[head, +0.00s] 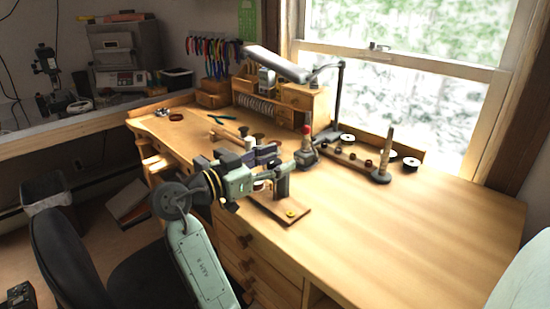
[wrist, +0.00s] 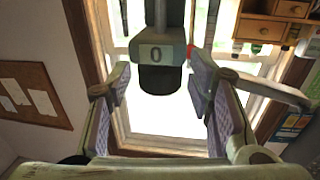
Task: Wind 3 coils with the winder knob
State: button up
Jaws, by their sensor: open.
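The winder stands on the bench on a small wooden base board (head: 267,207), with a dark upright post (head: 282,187) partly behind my gripper. In the wrist view its grey housing shows a counter (wrist: 156,54) reading 0. Below the counter is a dark rounded part that looks like the winder knob (wrist: 160,80). My gripper (head: 270,158) is at the winder's upper part. In the wrist view my gripper (wrist: 162,88) is open, its purple-padded fingers spread to the left and right of the knob, with gaps on both sides. Whether the fingertips reach past the knob is unclear.
A lamp (head: 278,65) arches over the bench behind. A rack with spools (head: 348,155) and a post (head: 388,150) stand to the right. A small drawer cabinet (head: 298,100) is at the back. The right side of the bench top (head: 430,220) is clear. A dark chair (head: 75,255) stands in front.

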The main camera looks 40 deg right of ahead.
grip_shut()
dwell(0.6)
